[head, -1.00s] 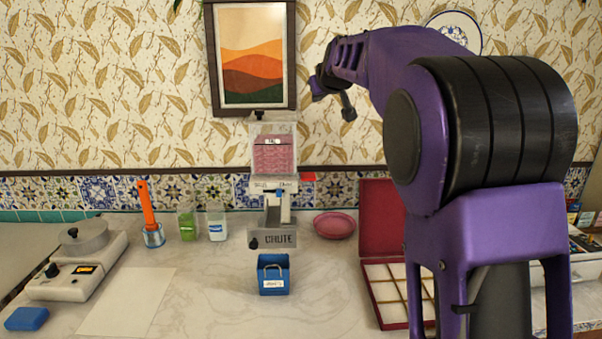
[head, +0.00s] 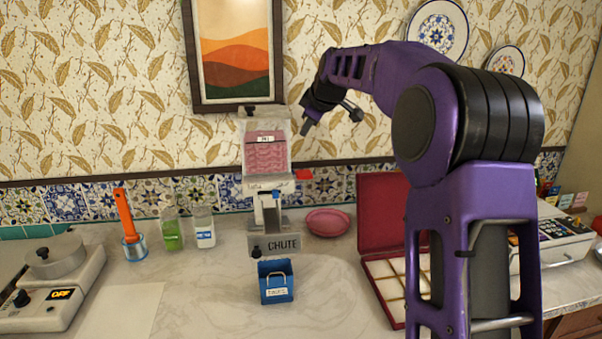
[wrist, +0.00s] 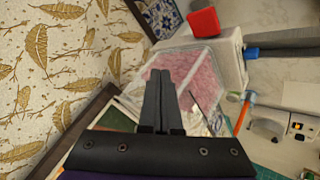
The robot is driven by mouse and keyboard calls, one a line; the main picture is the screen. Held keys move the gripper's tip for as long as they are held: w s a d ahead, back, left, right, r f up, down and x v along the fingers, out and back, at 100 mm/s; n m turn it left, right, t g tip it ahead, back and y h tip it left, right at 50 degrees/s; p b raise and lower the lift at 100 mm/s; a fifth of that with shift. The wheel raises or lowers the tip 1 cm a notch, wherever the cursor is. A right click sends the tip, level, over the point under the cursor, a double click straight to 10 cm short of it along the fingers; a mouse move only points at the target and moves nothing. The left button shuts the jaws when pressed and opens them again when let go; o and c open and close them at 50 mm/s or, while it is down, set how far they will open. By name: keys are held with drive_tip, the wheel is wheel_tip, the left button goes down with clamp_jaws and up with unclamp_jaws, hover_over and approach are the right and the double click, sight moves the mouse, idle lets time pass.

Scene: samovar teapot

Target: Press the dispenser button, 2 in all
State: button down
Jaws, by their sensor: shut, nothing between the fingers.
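The dispenser (head: 248,188) stands at the back against the tiles, with a clear hopper of pink contents (head: 266,153) and a grey front marked CHUTE. A red piece (head: 304,174) sticks out on its right side and a small blue piece (head: 276,199) shows at its front; I cannot tell which is the button. In the wrist view the red piece (wrist: 203,22) and the blue piece (wrist: 250,53) lie beyond the fingertips, to the right. My gripper (head: 306,129) is shut and empty, above and apart from the red piece. Its closed fingers (wrist: 159,73) point toward the hopper.
A blue bin (head: 275,295) stands below the chute. A pink dish (head: 328,222) and an open red compartment box (head: 385,222) are to the right. Bottles (head: 204,229), an orange-handled tool (head: 124,215) and a white scale-like device (head: 70,285) are left. A framed picture (head: 190,60) hangs behind.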

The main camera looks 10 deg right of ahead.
sight(305, 173)
drive_tip(key=shift+f, duration=0.1)
wheel_tip(305, 173, down, 9)
drive_tip(key=b, duration=0.7)
drive_tip(key=shift+r, duration=0.2)
idle(1.8)
drive_tip(key=shift+f+b, duration=0.45)
drive_tip(key=shift+f, duration=1.3)
idle(1.2)
drive_tip(key=shift+r, duration=0.1)
drive_tip(key=shift+r+p, duration=1.15)
drive_tip(key=shift+r, duration=0.45)
